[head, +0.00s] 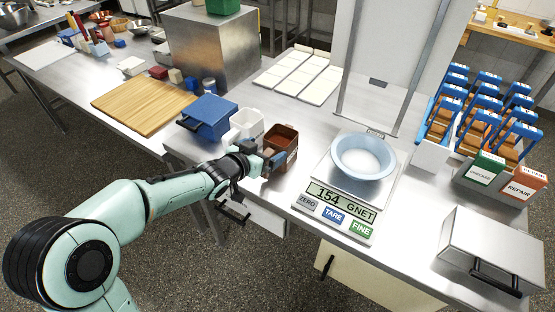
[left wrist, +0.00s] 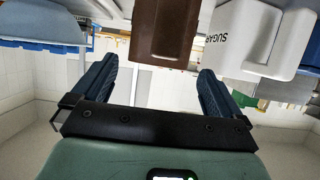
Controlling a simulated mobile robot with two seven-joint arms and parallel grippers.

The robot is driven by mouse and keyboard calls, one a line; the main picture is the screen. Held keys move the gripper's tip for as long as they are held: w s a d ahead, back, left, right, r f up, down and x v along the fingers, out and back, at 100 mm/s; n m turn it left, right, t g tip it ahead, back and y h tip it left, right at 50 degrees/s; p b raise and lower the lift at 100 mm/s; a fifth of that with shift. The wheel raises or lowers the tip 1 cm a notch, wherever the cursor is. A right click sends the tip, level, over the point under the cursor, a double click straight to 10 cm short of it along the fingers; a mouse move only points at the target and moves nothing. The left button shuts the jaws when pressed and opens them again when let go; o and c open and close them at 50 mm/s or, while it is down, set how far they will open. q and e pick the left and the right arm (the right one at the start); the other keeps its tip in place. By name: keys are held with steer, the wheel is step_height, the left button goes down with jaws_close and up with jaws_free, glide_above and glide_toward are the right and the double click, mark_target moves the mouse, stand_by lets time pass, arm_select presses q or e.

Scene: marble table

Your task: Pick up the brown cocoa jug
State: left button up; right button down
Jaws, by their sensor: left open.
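The brown cocoa jug (head: 287,136) stands on the metal table, just left of the scale in the head view. My left gripper (head: 268,160) is close in front of it, its fingers at the jug's near side. In the left wrist view the brown jug (left wrist: 166,28) is at the top centre, in line with the gap between the blue fingers of my open left gripper (left wrist: 156,72). The fingers stand apart on either side, with nothing held between them. Whether a finger touches the jug I cannot tell. My right gripper is not in view.
A white sugar jug (head: 246,124) stands close beside the brown one, with a blue container (head: 208,117) further left. A scale (head: 331,208) with a pale blue bowl (head: 362,156) is to the right. A wooden board (head: 143,104) lies to the left.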

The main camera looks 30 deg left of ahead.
mark_target(273, 144)
arm_select(q)
steer(key=b+x, duration=0.1)
steer(key=x, duration=0.4)
steer(key=shift+w+b, duration=0.35)
steer(key=shift+w, duration=0.1)
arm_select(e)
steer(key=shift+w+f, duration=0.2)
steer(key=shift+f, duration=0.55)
arm_select(q)
steer(key=shift+r, duration=0.1)
steer(key=c, duration=1.5)
steer(key=shift+o, duration=0.2)
